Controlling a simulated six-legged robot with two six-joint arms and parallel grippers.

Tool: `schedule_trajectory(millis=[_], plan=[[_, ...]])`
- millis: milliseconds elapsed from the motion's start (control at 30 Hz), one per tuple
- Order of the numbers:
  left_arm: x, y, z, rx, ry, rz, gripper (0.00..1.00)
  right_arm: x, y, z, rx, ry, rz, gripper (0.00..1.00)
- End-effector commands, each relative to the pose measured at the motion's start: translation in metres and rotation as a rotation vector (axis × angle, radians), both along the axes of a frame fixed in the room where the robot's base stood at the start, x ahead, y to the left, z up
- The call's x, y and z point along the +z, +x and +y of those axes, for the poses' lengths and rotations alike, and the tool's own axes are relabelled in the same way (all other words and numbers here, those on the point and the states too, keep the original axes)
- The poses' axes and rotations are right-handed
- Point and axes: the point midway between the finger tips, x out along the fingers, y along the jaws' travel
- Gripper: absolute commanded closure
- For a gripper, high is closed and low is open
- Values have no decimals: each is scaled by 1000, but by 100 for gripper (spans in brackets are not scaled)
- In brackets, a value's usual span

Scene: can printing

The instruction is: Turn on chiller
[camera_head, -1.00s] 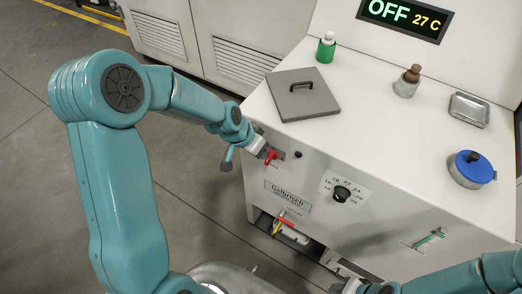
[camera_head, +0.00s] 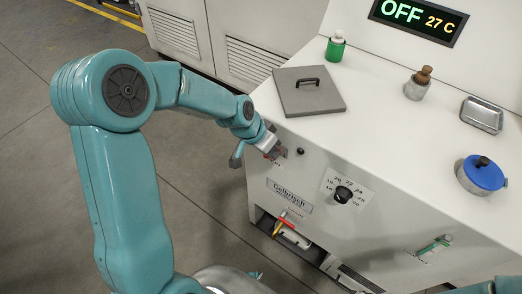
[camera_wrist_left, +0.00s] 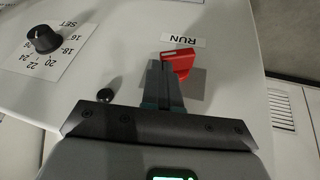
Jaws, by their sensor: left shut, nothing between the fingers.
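The chiller (camera_head: 300,215) is a white cabinet whose display (camera_head: 418,18) reads OFF and 27 C. Its red switch (camera_wrist_left: 178,62) shows in the left wrist view beside a RUN label (camera_wrist_left: 183,41). My left gripper (camera_head: 275,152) is at the switch on the front panel and mostly hides it in the head view. In the left wrist view the left gripper's fingers (camera_wrist_left: 161,75) are shut with nothing between them. Their tips are at the red switch's edge; I cannot tell whether they touch it. My right gripper is not in view.
A black temperature dial (camera_head: 343,194) is right of the switch, with a small black knob (camera_head: 300,151) nearer it. On top are a grey lid (camera_head: 310,98), a green bottle (camera_head: 335,48), a metal tray (camera_head: 482,114) and a blue-lidded pot (camera_head: 484,174). A green-handled lever (camera_head: 437,243) is lower right.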

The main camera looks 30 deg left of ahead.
Motion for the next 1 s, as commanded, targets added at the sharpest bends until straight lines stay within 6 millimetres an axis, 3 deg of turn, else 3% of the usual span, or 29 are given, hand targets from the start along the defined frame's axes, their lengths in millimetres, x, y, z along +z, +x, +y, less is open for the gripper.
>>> schedule_trajectory(millis=[167,1000], plan=[[-6,0,-6,-7,23,-5,100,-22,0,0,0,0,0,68],[15,0,-6,0,31,-2,100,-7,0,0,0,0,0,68]])
